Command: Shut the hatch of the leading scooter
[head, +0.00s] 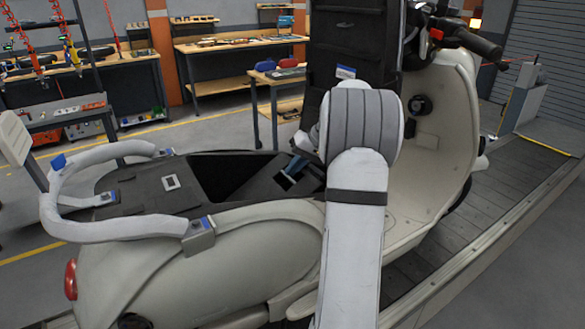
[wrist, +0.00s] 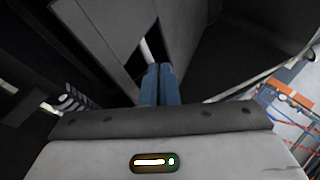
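A cream scooter (head: 260,245) stands on the slat conveyor, its rear to the left. Its seat area is open, showing a dark compartment (head: 222,178). A tall black panel (head: 345,50) stands upright at the front of this opening; it looks like the raised hatch. My gripper (head: 289,175) reaches down by the front end of the opening, low beside the upright panel, partly hidden by my arm. In the wrist view, the two blue fingers (wrist: 159,75) are together with nothing visible between them. They point at dark and grey surfaces; whether they touch is unclear.
A pale grab rail (head: 75,220) curves around the scooter's rear. The handlebar (head: 470,40) and the cream leg shield (head: 450,140) are to the right of my arm. Workbenches (head: 240,42) stand behind. The conveyor slats (head: 500,185) are bare at the right.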

